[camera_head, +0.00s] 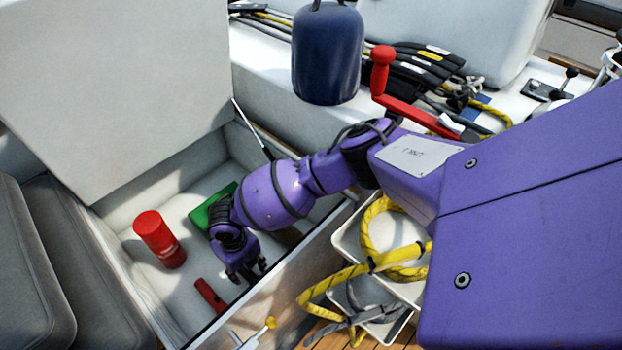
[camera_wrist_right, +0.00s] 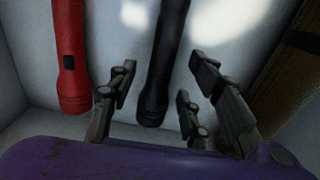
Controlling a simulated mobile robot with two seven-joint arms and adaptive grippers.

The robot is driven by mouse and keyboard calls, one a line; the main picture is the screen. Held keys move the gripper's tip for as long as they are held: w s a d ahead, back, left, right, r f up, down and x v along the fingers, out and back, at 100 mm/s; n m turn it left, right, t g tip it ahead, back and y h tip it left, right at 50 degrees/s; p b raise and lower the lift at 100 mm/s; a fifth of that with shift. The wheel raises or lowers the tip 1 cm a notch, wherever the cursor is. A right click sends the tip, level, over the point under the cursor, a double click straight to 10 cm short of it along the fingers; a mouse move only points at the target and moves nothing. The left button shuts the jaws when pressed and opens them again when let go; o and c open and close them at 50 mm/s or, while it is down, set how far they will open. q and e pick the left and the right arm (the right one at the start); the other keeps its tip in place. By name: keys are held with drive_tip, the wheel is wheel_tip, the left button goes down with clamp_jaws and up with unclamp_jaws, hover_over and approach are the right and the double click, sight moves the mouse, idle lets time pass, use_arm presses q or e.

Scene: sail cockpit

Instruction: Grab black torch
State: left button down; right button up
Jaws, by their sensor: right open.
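The black torch (camera_wrist_right: 160,65) lies in the bottom of the open white locker in the right wrist view. My right gripper (camera_wrist_right: 163,66) is open, with its dark fingers on either side of the torch's near part in that view. I cannot tell how far above the torch the fingers are. In the head view my right gripper (camera_head: 246,272) reaches down inside the locker, and I cannot make out the black torch there. My left gripper is not in view.
A red torch (camera_wrist_right: 70,55) lies left of the black one; it also shows in the head view (camera_head: 210,296). A red canister (camera_head: 160,240) and a green box (camera_head: 205,212) are in the locker. The locker's front wall (camera_head: 290,268) is close to my right arm.

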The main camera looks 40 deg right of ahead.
drive_tip(key=shift+w+f, duration=0.2)
drive_tip(key=shift+f, duration=0.35)
drive_tip(key=shift+r, duration=0.1)
drive_tip(key=shift+c, duration=0.6)
clamp_jaws()
